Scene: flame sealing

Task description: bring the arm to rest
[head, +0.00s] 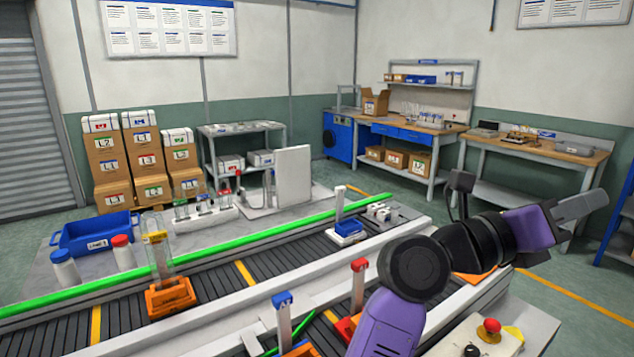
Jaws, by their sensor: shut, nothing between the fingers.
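My arm reaches up from the bottom of the head view, with purple links and black joints, and bends over to the right. My gripper (592,203) is the grey end at the far right, held up in front of the right workbench in the picture. It is shut and holds nothing. It appears clear of the conveyor and of every object on it. The fingertips are too small to tell apart.
A red button (491,327) is at lower right. A blue bin (95,236), white bottles (64,268) and a tube rack (204,218) stand behind the conveyor.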

